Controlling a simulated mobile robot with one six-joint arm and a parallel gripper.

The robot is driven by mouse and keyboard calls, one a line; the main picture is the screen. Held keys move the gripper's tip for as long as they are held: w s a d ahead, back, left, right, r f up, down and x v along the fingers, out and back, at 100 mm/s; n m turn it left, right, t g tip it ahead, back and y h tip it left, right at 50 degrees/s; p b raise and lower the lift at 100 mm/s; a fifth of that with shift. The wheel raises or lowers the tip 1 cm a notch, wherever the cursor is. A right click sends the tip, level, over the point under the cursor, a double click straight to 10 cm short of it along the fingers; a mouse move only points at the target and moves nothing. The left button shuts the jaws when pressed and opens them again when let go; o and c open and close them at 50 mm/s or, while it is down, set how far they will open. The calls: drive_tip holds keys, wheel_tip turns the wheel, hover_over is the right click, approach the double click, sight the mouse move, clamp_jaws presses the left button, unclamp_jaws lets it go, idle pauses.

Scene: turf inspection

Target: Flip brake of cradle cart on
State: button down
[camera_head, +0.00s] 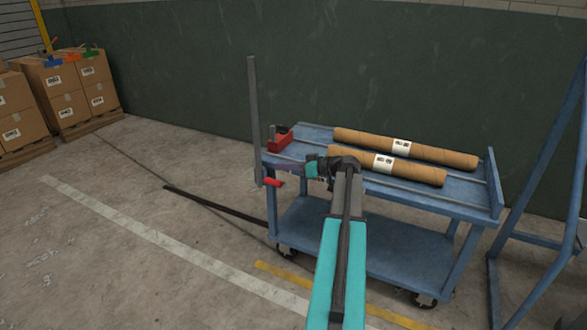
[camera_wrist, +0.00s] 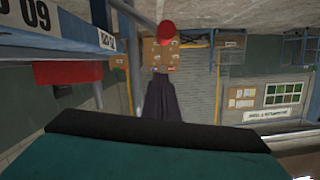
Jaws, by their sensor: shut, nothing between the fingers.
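The blue cradle cart (camera_head: 410,205) stands in the middle right of the head view. A red-gripped lever (camera_head: 272,182), likely the brake, sticks out at its left end by a tall grey post (camera_head: 255,110). In the wrist view the round red end of the lever (camera_wrist: 166,29) shows just beyond the fingertips. My gripper (camera_wrist: 158,76) is shut and empty, pointing toward this red end. Any contact cannot be made out. In the head view my wrist is over the cart's front left edge, right of the lever; the fingers are mostly hidden.
Two brown rolls (camera_head: 405,147) (camera_head: 390,166) lie on the cart's top. A red block-like part (camera_head: 280,142) sits at its left end. A blue frame (camera_head: 545,180) stands close on the right. Stacked boxes (camera_head: 70,90) stand far left. The floor left of the cart is mostly clear.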

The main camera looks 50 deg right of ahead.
sight(279, 183)
drive_tip(key=shift+w+a+f+b, duration=0.1)
drive_tip(key=shift+a+f+b, duration=0.05)
drive_tip(key=shift+f, duration=0.55)
drive_tip(key=shift+w+a+f+b, duration=0.15)
drive_tip(key=shift+a+f, duration=0.05)
drive_tip(key=shift+f, duration=0.5)
drive_tip(key=shift+w+a+f+b, duration=0.1)
drive_tip(key=shift+a+f+b, duration=0.05)
drive_tip(key=shift+f, duration=0.55)
drive_tip(key=shift+s+d+f+b, duration=0.1)
drive_tip(key=shift+s+f+b, duration=0.1)
drive_tip(key=shift+b, duration=0.1)
